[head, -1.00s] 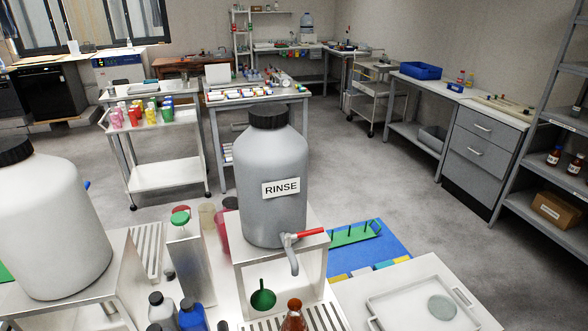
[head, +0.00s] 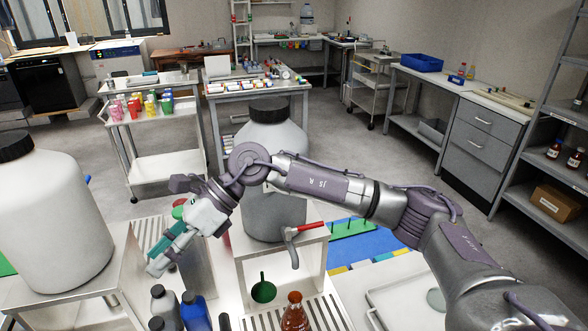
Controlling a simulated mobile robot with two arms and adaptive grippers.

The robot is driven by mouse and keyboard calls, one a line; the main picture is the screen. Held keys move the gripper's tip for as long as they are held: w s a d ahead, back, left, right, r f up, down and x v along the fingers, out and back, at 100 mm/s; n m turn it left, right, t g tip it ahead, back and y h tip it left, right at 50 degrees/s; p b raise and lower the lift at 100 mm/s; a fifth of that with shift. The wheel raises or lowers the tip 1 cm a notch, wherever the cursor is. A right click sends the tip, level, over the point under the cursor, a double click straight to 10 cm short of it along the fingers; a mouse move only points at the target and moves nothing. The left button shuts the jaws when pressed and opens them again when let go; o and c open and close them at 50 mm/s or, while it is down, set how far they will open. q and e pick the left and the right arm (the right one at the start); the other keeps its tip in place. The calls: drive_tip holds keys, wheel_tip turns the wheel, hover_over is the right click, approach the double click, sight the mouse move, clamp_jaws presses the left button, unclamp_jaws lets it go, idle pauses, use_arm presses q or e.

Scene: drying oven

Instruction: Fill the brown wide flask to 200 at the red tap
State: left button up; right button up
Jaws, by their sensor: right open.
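The brown flask (head: 295,316) stands on the slatted drain grid below the tap spout. Only its neck and upper body show; its lower part is cut off by the bottom edge, and I cannot read a level. The tap with the red lever (head: 311,227) sits low on the big grey container (head: 275,216). The lever points right, and I see no stream from the spout. My right gripper (head: 160,252), with teal fingers, is open and apart from the flask, to the left of the tap. My right arm crosses in front of the container and hides its label. My left gripper is not in view.
A green funnel (head: 263,291) is left of the flask. Blue (head: 194,312) and grey bottles stand at the front left. A large white container (head: 52,220) stands on a stand at far left. A white tray (head: 388,302) lies at right, beneath my arm.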

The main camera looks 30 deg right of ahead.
drive_tip(key=w+d+n+h, duration=0.1)
drive_tip(key=w+d+h, duration=0.15)
drive_tip(key=d, duration=0.45)
drive_tip(key=w+d+h, duration=0.1)
drive_tip(key=d+h, duration=0.3)
drive_tip(key=d, duration=0.3)
wheel_tip(320, 180, up, 5)
drive_tip(key=h, duration=0.5)
hover_over(295, 230)
drive_tip(key=shift+m+t, duration=0.4)
drive_tip(key=f+p, duration=0.2)
drive_tip(key=f, duration=0.4)
drive_tip(key=f+p, duration=0.2)
drive_tip(key=f, duration=0.3)
drive_tip(key=shift+w+d+f, duration=0.1)
drive_tip(key=shift+w+f, duration=0.1)
drive_tip(key=shift+f, duration=1.05)
drive_tip(key=shift+c, duration=0.2)
clamp_jaws()
drive_tip(key=m, duration=0.2)
drive_tip(key=shift+s+m, duration=0.15)
drive_tip(key=shift+m, duration=0.55)
drive_tip(key=shift+r, duration=0.1)
idle(0.9)
